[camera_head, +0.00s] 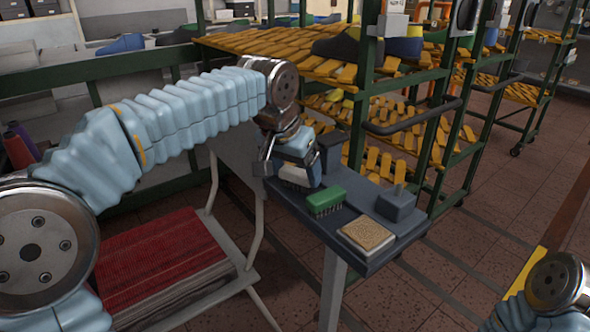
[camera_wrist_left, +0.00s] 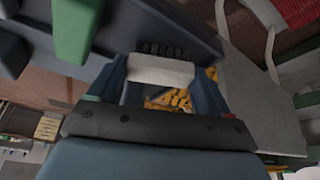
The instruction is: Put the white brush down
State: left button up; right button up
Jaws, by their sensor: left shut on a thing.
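The white brush (camera_wrist_left: 160,70) is between the two fingers of my left gripper (camera_wrist_left: 165,85) in the left wrist view, with its dark bristles pointing away from the wrist. In the head view my left gripper (camera_head: 298,170) is over the far left end of a small dark table (camera_head: 310,222). The white brush (camera_head: 296,176) shows there at the fingertips, partly hidden by the gripper. I cannot tell whether its bristles touch the tabletop. My right arm shows at the lower right of the head view, but its gripper is out of view.
A green brush (camera_head: 326,200) lies just in front of the white one. A tan pad (camera_head: 367,236) and a dark block with a peg (camera_head: 396,204) are further right on the table. A green rack with yellow slats (camera_head: 330,70) stands close behind. A red stack (camera_head: 150,262) is at left.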

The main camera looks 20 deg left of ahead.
pick_arm(q)
jog(key=o, duration=1.1)
jog(key=shift+c, duration=0.2)
jog(key=shift+r, duration=0.25)
jog(key=p+v, duration=0.1)
jog(key=v, duration=1)
jog(key=shift+s+r+p, duration=0.3)
jog(key=shift+p, duration=0.1)
jog(key=shift+a, duration=0.1)
